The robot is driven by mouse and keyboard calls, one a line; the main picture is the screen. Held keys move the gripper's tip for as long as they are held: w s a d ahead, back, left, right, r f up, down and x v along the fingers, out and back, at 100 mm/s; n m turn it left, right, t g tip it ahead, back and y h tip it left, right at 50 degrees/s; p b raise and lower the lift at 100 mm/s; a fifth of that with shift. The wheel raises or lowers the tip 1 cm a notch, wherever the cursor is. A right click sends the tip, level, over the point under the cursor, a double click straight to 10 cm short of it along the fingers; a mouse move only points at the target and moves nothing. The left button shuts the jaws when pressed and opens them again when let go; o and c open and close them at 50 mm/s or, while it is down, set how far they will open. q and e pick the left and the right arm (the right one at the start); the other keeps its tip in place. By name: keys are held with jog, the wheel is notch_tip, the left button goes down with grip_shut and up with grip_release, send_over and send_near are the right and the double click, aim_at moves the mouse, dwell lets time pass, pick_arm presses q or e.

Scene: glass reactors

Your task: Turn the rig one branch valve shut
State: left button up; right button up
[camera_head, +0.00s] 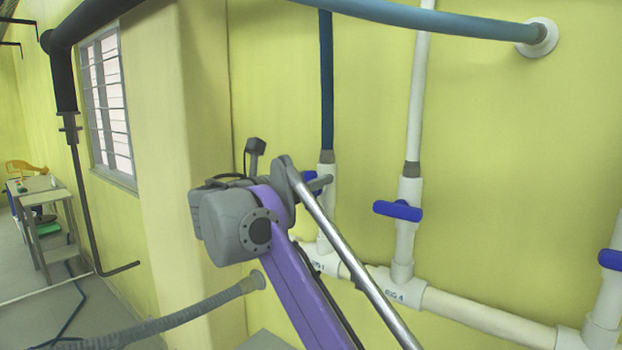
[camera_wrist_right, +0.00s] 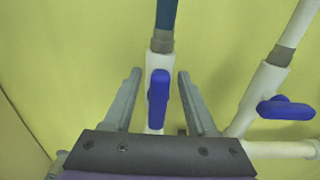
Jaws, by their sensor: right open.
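The rig one branch valve is a white upright pipe fitting with a blue handle (camera_wrist_right: 158,98). In the right wrist view the handle lies roughly in line with its pipe. In the head view only a bit of that handle (camera_head: 313,181) shows behind my right gripper (camera_head: 308,186). In the right wrist view my right gripper (camera_wrist_right: 160,76) is open, with one grey finger on each side of the handle. Gaps show between the handle and both fingers, and nothing is gripped. My left gripper is not in view.
A second valve with a crosswise blue handle (camera_head: 398,210) stands to the right, and another blue handle (camera_head: 611,259) at the right edge. A white horizontal pipe (camera_head: 490,318) joins the branches below. The yellow wall (camera_head: 500,150) is close behind. A grey hose (camera_head: 170,328) runs low left.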

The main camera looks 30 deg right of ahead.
aim_at(321, 193)
jog(key=shift+c, duration=0.3)
grip_shut()
